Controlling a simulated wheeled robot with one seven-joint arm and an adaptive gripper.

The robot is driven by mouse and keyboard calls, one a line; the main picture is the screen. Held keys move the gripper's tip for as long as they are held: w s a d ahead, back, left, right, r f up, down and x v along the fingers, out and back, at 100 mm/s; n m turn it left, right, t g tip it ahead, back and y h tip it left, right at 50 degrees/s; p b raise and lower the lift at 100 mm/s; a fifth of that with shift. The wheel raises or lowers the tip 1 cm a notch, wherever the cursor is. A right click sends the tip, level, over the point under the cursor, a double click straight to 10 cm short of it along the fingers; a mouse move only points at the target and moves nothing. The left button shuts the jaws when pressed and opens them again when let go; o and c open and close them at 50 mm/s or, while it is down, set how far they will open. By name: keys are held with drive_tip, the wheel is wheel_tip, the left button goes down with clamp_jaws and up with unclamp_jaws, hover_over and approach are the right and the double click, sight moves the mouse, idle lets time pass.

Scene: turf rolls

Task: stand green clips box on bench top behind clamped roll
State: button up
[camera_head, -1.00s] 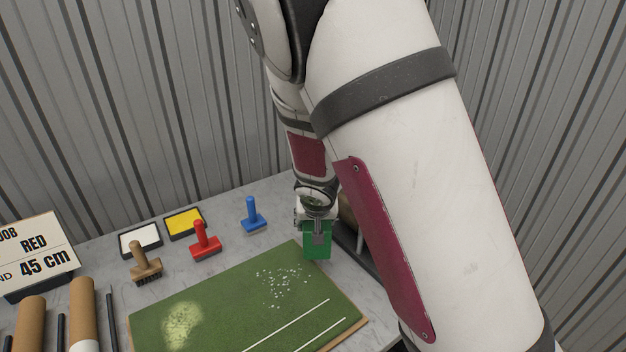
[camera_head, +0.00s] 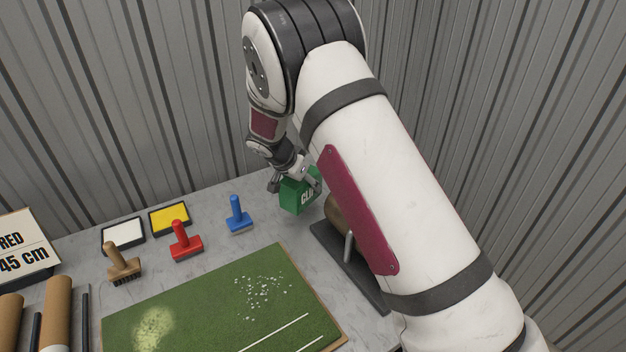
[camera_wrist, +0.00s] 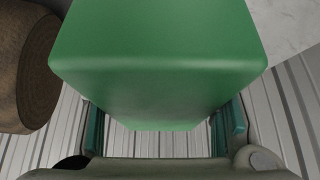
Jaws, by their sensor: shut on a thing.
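The green clips box (camera_head: 299,196) is in my gripper (camera_head: 296,180) at the back right of the bench top (camera_head: 195,255). In the wrist view the green box (camera_wrist: 158,60) fills the middle, between the two fingers (camera_wrist: 160,130). The clamped roll (camera_head: 335,212) is brown and mostly hidden behind my arm, on a dark clamp base (camera_head: 345,265). Its round end (camera_wrist: 28,65) shows at the left of the wrist view. The box is just beyond the roll, near the back wall. I cannot tell whether the box touches the bench.
A blue stamp (camera_head: 238,215), red stamp (camera_head: 184,242), brush (camera_head: 122,265), yellow pad (camera_head: 169,218) and white pad (camera_head: 123,234) stand left of the box. A green turf sheet (camera_head: 215,310) lies in front. The corrugated wall (camera_head: 150,90) is close behind.

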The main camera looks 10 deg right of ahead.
drive_tip(key=w+d+b, duration=0.1)
drive_tip(key=w, duration=0.1)
drive_tip(key=w+d+b, duration=0.2)
drive_tip(key=w, duration=0.1)
drive_tip(key=w+d+f+b, duration=0.1)
drive_tip(key=w+d, duration=0.1)
drive_tip(key=shift+w+d, duration=0.1)
drive_tip(key=shift+w, duration=0.25)
drive_tip(key=shift+f, duration=1.6)
drive_tip(key=shift+f+b, duration=0.2)
drive_tip(key=shift+b, duration=0.15)
drive_tip(key=o, duration=1.5)
drive_tip(key=shift+c, duration=0.2)
drive_tip(key=shift+s+a+r, duration=0.15)
drive_tip(key=shift+a+r, duration=0.05)
drive_tip(key=shift+r, duration=0.25)
drive_tip(key=v, duration=1.1)
drive_tip(key=shift+r, duration=0.15)
